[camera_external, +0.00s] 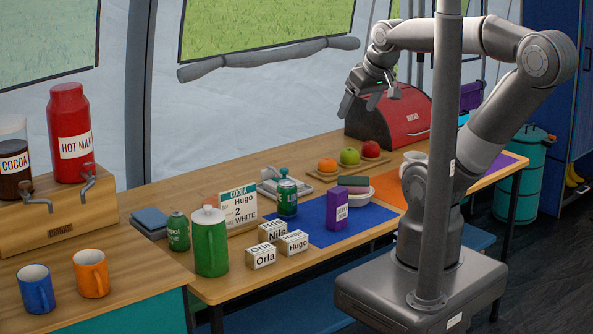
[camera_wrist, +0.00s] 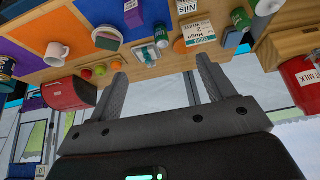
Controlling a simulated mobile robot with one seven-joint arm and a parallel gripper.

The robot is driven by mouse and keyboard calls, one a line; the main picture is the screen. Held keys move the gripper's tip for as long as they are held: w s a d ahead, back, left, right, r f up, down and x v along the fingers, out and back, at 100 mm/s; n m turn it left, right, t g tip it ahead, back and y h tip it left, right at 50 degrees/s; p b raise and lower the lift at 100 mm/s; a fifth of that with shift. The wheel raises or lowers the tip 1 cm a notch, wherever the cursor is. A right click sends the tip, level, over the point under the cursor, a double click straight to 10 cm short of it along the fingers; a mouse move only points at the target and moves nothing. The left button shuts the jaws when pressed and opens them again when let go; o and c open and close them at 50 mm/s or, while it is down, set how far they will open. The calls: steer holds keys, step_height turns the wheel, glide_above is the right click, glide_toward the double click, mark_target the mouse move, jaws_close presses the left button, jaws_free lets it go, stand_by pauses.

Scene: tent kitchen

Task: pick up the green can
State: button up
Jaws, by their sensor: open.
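My gripper (camera_external: 369,102) is open and empty, high above the bench, near the red bread box and well apart from both. Its spread fingers also show in the wrist view (camera_wrist: 160,69).
Fruit (camera_external: 349,156) and the red bread box (camera_external: 402,117) are at the back. The blue mat's front (camera_external: 322,236) is clear.

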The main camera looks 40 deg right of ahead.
steer(key=shift+o, duration=0.3)
steer(key=n+g, duration=0.2)
steer(key=g, duration=0.4)
glide_above(287, 196)
steer(key=w+d, duration=0.2)
step_height(287, 196, down, 23)
steer(key=shift+w+r, duration=0.1)
steer(key=shift+r, duration=0.1)
step_height(287, 196, down, 11)
steer(key=shift+a+f, duration=0.1)
steer(key=c, duration=1)
